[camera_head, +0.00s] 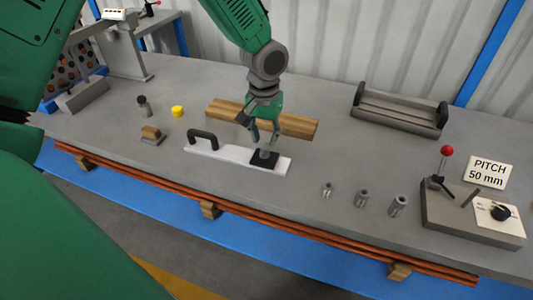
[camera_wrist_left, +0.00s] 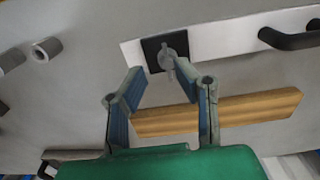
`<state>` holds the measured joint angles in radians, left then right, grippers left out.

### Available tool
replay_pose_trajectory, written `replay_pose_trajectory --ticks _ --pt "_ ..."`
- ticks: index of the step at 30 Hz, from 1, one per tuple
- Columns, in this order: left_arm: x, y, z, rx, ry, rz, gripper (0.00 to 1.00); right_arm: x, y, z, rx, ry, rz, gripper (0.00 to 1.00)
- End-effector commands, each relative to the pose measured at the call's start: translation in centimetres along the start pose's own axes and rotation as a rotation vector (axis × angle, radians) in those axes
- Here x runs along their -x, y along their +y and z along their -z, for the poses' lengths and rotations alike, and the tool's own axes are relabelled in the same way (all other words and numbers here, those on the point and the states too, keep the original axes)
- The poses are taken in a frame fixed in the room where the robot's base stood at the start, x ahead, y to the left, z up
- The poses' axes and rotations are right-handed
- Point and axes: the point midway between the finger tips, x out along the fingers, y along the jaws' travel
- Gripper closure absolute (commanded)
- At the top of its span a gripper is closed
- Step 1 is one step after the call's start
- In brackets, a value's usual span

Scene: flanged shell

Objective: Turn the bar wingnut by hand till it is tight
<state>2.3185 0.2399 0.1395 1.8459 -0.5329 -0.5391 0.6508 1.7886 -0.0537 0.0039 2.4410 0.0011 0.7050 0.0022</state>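The bar wingnut (camera_head: 265,153) stands on a black square block (camera_head: 262,162) at the right end of a white plate (camera_head: 225,152) with a black handle (camera_head: 202,139). In the left wrist view the grey wingnut (camera_wrist_left: 168,58) shows in front of the black block (camera_wrist_left: 151,50). My left gripper (camera_head: 264,138) is just above the wingnut. In the wrist view its two blue-padded fingers (camera_wrist_left: 158,78) are spread apart, with the wingnut near the right fingertip. No clear grip on it shows. My right gripper cannot be made out.
A wooden bar (camera_head: 295,124) lies behind the plate, under my arm. Several grey cylinders (camera_head: 363,198) stand to the right, before a control box (camera_head: 475,215) with a red-knobbed lever. A grey tray (camera_head: 398,112) lies behind. A yellow cap (camera_head: 178,111) is at left.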

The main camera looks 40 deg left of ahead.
Motion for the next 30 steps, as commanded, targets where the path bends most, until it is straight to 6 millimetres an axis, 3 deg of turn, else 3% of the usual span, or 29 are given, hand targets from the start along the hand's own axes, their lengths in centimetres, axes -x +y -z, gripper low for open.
replay_pose_trajectory --ticks 3,9,22,24,30 --pt "-2.7 -0.2 -0.1 0.003 -0.003 -0.001 0.73 -0.4 -0.1 0.0 0.001 0.001 0.001 0.6" --pt "-5.1 0.2 -0.1 0.0 0.0 0.002 0.73 -0.7 -0.1 0.0 0.002 0.001 0.001 0.6" --pt "-6.0 0.1 -0.1 0.001 0.0 0.001 0.73 -0.7 0.0 0.0 0.001 0.001 0.0 0.6" --pt "-6.0 0.0 -0.1 0.001 0.001 0.0 0.97 -0.7 0.0 0.0 0.001 0.001 0.0 0.6" --pt "-6.1 0.0 0.0 0.001 0.0 0.001 1.0 -0.7 -0.1 0.0 0.001 0.001 0.001 0.6"
